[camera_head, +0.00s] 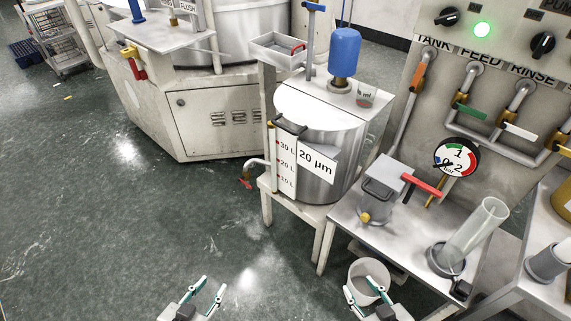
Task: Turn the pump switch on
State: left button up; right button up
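A grey control panel (410,100) stands at the upper right. It carries a black rotary knob (447,16) at the top and a second black rotary knob (543,44) further right. A lit green lamp (482,29) sits between them. My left gripper (213,283) is open and empty over the floor. My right gripper (362,290) is open and empty, in front of a white bucket. Both are far from the panel.
A steel tank (335,180) marked 20 µm stands on a stand at centre. A bench (350,238) with a small grey unit and a clear cylinder (474,234) lies before the panel. Valves and a gauge (457,157) line the pipes. The white bucket (371,275) is low.

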aim_at(544, 43)
jog(key=z, duration=1.25)
